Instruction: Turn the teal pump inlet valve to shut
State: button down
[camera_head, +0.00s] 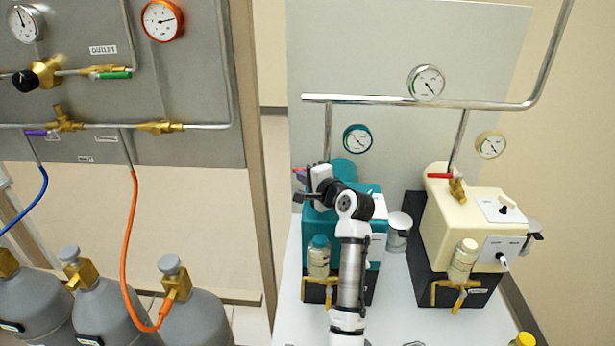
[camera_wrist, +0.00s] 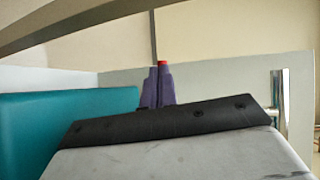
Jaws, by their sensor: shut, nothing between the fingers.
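The teal pump (camera_head: 376,245) stands on a black base, with a steel pipe coming down behind it. Its inlet valve is mostly hidden behind my wrist and arm in the head view. A small red piece, likely the valve's handle, shows at the fingertips in the wrist view (camera_wrist: 162,63). My gripper (camera_head: 300,176) is at the upper left of the pump, near the pipe's foot. In the wrist view its two dark purple fingers (camera_wrist: 160,72) are together and shut, with nothing held. I cannot tell whether they touch the red piece, nor the handle's angle.
A cream pump (camera_head: 450,225) stands to the right, its red-handled brass valve (camera_head: 457,188) in view. A teal-rimmed gauge (camera_head: 357,139) is above my arm. A horizontal steel pipe (camera_head: 400,100) crosses the back panel. A jar (camera_head: 399,232) stands between the pumps. Gas cylinders are at left.

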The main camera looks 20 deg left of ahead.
jog(key=shift+w+a, duration=0.2)
jog(key=shift+w, duration=0.1)
jog(key=shift+s+p, duration=0.1)
jog(key=shift+p, duration=0.2)
dwell(0.4)
